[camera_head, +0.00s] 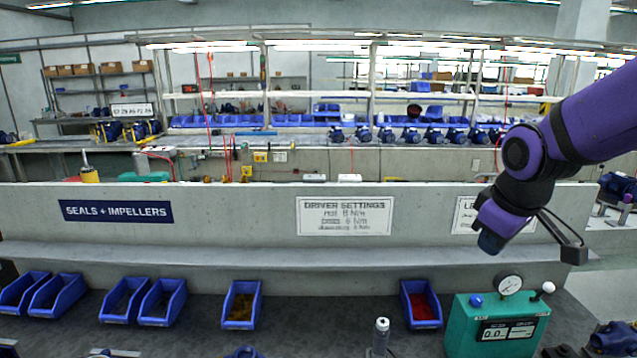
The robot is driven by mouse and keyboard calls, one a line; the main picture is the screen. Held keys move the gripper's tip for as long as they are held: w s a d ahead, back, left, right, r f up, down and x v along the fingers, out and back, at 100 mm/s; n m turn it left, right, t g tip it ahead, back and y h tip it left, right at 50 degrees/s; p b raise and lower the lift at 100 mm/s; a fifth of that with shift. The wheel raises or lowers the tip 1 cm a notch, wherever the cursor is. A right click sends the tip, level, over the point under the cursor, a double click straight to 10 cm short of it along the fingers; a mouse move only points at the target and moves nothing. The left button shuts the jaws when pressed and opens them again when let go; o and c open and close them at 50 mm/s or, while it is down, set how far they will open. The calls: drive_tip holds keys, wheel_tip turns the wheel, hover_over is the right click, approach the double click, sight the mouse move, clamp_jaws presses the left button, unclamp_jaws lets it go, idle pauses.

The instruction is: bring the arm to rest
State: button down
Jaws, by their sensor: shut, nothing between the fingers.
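My purple and black arm enters from the right edge and bends down at a dark joint. Its wrist hangs in front of the low grey wall, above the teal gauge box. My gripper (573,252) appears as thin dark bars reaching right and down from the wrist to a small dark block. It is shut and holds nothing that I can see. It is in the air, to the right of and above the gauge box. The fingers are small and dark, so their detail is hard to make out.
The teal gauge box (498,328) with a round dial stands on the dark bench. A red-filled blue bin (421,304) and a clear bottle (381,336) are left of it. More blue bins (241,304) line the bench. A blue pump (614,338) is at lower right.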

drive_tip(key=s+d+r+m, duration=0.1)
drive_tip(key=s+r+m, duration=0.2)
drive_tip(key=s, duration=0.5)
drive_tip(key=s+r+m+t, duration=0.1)
drive_tip(key=s+r+m, duration=0.2)
drive_tip(key=s, duration=0.5)
drive_tip(key=shift+d+r+m, duration=0.35)
drive_tip(key=shift+r+m, duration=0.05)
drive_tip(key=shift+r, duration=0.45)
